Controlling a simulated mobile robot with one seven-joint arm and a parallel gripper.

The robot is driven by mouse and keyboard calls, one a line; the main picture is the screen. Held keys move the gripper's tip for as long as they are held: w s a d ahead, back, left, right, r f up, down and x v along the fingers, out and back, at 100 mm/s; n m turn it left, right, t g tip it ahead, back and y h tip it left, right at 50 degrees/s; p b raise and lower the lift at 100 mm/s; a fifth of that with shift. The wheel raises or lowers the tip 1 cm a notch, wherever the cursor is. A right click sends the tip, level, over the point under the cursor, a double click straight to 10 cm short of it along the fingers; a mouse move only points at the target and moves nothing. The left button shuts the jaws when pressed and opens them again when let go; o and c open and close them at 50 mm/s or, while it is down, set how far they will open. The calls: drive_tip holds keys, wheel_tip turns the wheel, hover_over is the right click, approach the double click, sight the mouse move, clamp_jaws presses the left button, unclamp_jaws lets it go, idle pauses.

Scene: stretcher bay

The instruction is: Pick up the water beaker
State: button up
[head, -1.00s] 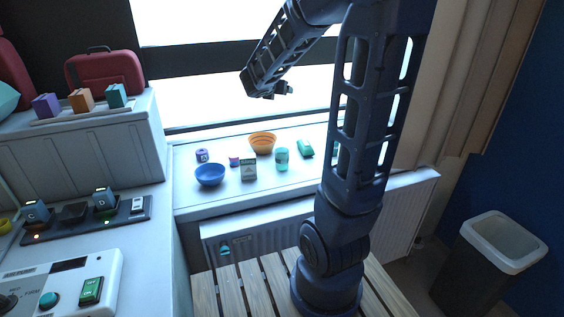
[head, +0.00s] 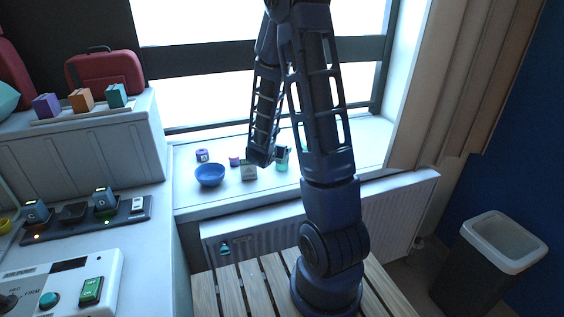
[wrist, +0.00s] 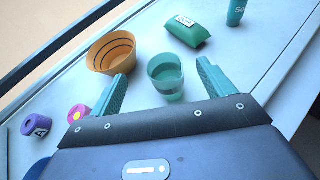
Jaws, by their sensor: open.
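The water beaker is a teal, open-topped cup standing upright on the white window sill. In the wrist view the beaker (wrist: 166,86) lies between the two teal fingers of my gripper (wrist: 162,72), with a gap on each side. The gripper is open and holds nothing. In the head view the beaker (head: 281,166) is partly hidden by my arm and hand, which hang just above and beside it.
Close to the beaker are an orange bowl (wrist: 111,53), a green pack (wrist: 188,31) and a teal bottle (wrist: 236,12).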

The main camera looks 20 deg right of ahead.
sight(282, 161)
wheel_tip(282, 161, down, 8)
drive_tip(key=shift+r, duration=0.1)
drive_tip(key=shift+x, duration=3.75)
drive_tip(key=c, duration=1.1)
drive_tip(key=shift+r, duration=0.15)
